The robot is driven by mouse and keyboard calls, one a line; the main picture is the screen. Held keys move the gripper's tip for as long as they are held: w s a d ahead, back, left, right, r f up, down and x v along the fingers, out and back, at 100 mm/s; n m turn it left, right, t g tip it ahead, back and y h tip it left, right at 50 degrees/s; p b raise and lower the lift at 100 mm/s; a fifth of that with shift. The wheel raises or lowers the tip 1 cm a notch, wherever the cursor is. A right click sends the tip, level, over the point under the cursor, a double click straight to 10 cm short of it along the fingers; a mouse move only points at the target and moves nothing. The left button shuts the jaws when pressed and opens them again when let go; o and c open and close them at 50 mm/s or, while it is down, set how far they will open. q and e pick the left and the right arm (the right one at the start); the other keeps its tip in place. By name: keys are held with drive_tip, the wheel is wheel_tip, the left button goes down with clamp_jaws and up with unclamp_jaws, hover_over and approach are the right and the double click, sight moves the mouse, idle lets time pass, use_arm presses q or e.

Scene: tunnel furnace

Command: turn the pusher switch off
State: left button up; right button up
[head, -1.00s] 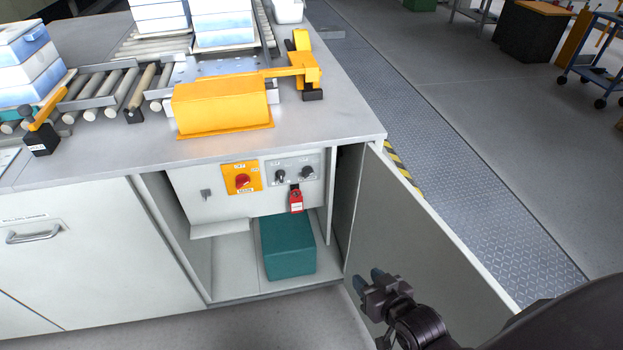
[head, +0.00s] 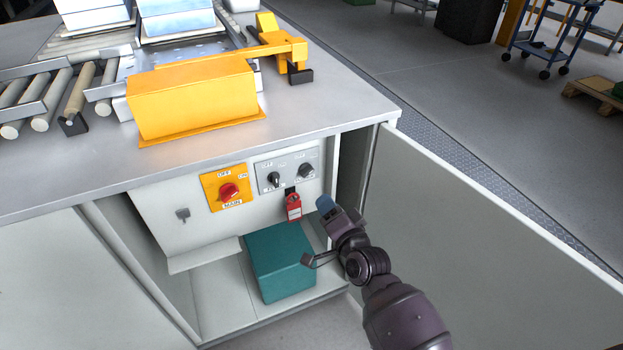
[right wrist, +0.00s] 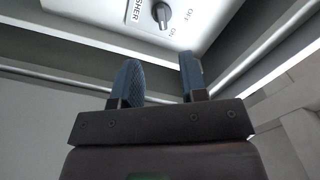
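The pusher switch is a dark rotary knob (head: 306,170) at the right of the grey panel inside the open cabinet. It also shows in the right wrist view (right wrist: 162,15), at the top, beside a label ending in "SHER" and the marks OFF and ON. I cannot tell for sure which mark it points at. My right gripper (head: 338,210) is just below and right of the knob, apart from it. In the right wrist view its two blue fingers (right wrist: 160,62) are spread with nothing between them. My left gripper is not in view.
A second dark knob (head: 274,179) sits left of the switch, with a red padlock tag (head: 293,207) below. The red main switch (head: 229,191) is further left. A teal box (head: 281,262) stands on the cabinet floor. The open door (head: 480,235) is right of my arm.

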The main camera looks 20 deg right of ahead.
sight(308, 174)
drive_tip(key=w+b, duration=0.2)
drive_tip(key=w, duration=0.7)
drive_tip(key=shift+a+f, duration=0.1)
drive_tip(key=shift+a, duration=0.05)
drive_tip(key=shift+w+r, duration=0.2)
drive_tip(key=shift+w, duration=0.9)
clamp_jaws()
